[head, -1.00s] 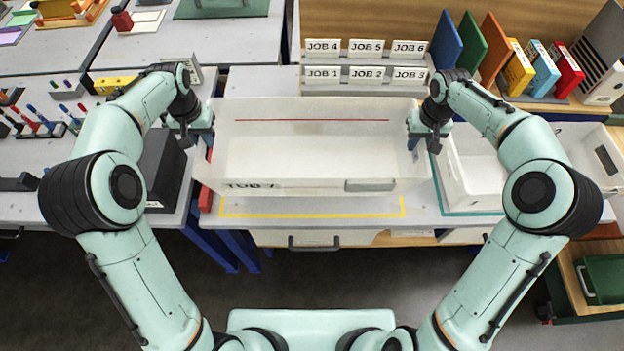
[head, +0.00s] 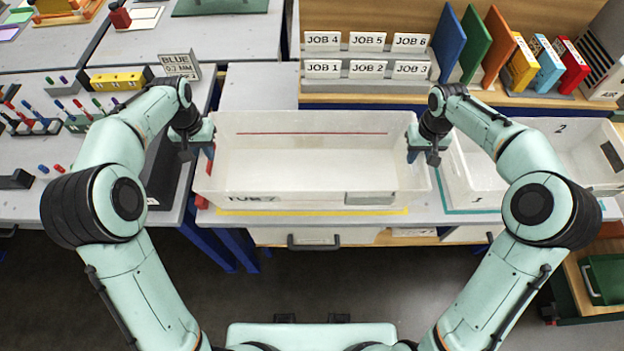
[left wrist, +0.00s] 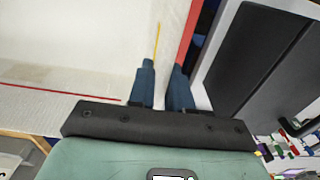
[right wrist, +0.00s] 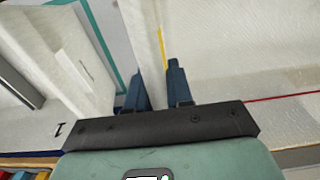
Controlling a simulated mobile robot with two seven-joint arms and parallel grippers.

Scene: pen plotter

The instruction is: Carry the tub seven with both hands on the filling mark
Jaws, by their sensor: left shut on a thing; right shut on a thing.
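Tub seven (head: 310,192) is a white, open, empty tub with a red line inside its far wall and a "TUB 7" label on its front. It is level over the yellow-outlined filling mark (head: 390,212), whose front strip shows below it. Whether the tub touches the table cannot be told. My left gripper (head: 207,150) is shut on the tub's left side wall, by a red part; the left wrist view shows its fingers (left wrist: 163,85) around the wall. My right gripper (head: 413,150) is shut on the right side wall, also seen in the right wrist view (right wrist: 157,88).
Another white tub (head: 465,185) stands close on the right, inside a teal outline. Behind are JOB card holders (head: 365,68) and coloured binders (head: 525,62). A dark box (head: 165,170) stands close on the left.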

